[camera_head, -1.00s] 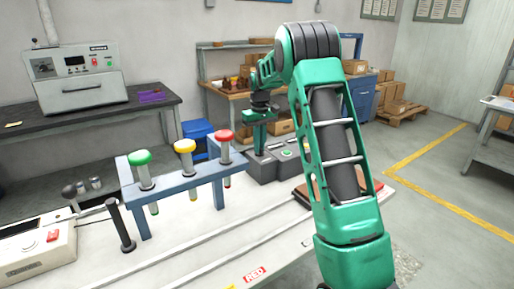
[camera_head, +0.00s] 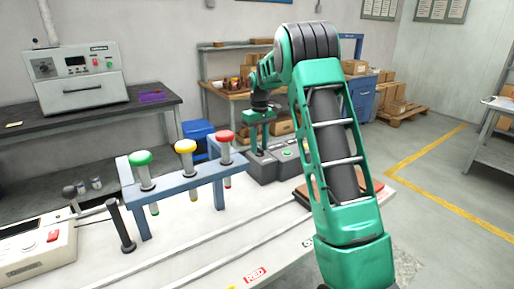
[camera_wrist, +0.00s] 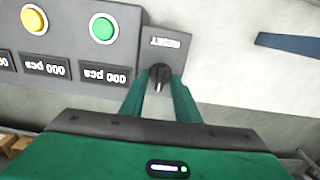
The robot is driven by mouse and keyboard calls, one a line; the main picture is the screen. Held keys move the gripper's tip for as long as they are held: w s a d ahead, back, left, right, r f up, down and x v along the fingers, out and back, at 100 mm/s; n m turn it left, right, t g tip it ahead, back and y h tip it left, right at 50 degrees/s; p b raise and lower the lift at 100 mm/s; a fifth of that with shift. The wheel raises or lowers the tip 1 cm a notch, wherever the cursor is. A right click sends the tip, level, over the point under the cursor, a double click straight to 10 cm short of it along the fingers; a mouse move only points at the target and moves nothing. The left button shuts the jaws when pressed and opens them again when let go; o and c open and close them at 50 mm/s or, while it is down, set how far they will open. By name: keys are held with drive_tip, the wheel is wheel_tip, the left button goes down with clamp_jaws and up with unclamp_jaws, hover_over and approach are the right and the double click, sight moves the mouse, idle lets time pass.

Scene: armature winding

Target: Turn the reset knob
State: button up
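The black reset knob (camera_wrist: 160,76) sits on a grey panel under an upside-down RESET label (camera_wrist: 170,42) in the wrist view. My gripper (camera_wrist: 162,84) has its two green fingers apart, one on each side of the knob; I cannot tell whether they touch it. A pale mark on the knob points toward my gripper. In the head view my gripper (camera_head: 259,138) points down at the grey control box (camera_head: 264,170) at the table's far side. The knob is hidden there.
Beside the knob, the panel (camera_wrist: 66,50) carries a yellow button (camera_wrist: 34,20), a green button (camera_wrist: 103,29) and counters. A blue rack (camera_head: 190,188) with green, yellow and red-topped plungers stands left of the box. A brown-topped tray (camera_head: 302,196) lies right.

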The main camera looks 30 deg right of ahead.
sight(260, 148)
wheel_tip(260, 148, up, 11)
drive_tip(key=shift+f, duration=0.15)
idle(0.5)
idle(0.4)
